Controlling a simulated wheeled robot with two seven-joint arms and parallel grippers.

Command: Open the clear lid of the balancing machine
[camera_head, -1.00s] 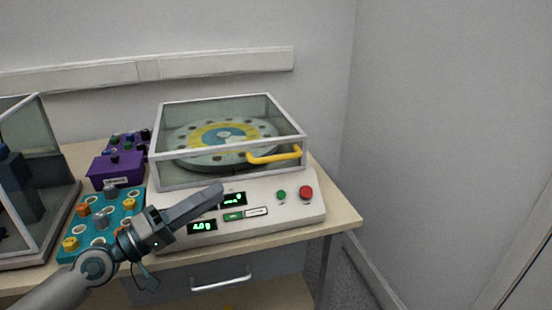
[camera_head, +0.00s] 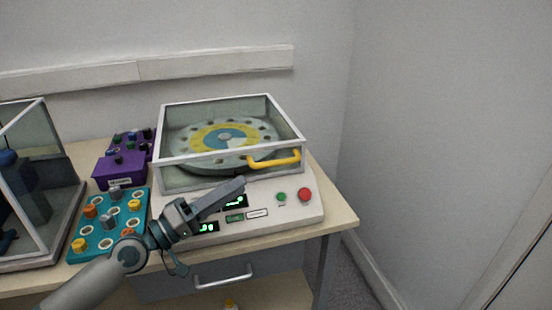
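The balancing machine (camera_head: 291,222) stands on the table with lit green displays, a green button and a red button on its front. Its clear lid (camera_head: 181,105) is down over a round disc (camera_head: 183,147) with a yellow and blue centre. A yellow handle (camera_head: 274,161) is on the lid's front right. My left gripper (camera_head: 238,186) is in front of the lid, over the control panel, left of and below the handle and apart from it. Its fingers appear close together, but the side-on angle hides any gap. I see nothing held. My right gripper is not in view.
A teal tray (camera_head: 101,228) with several knobbed weights lies left of the machine. Purple boxes (camera_head: 119,172) stand behind it. A clear-walled case (camera_head: 62,205) is at the far left. A drawer with a metal handle (camera_head: 222,277) is below the table top. The right table edge is clear.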

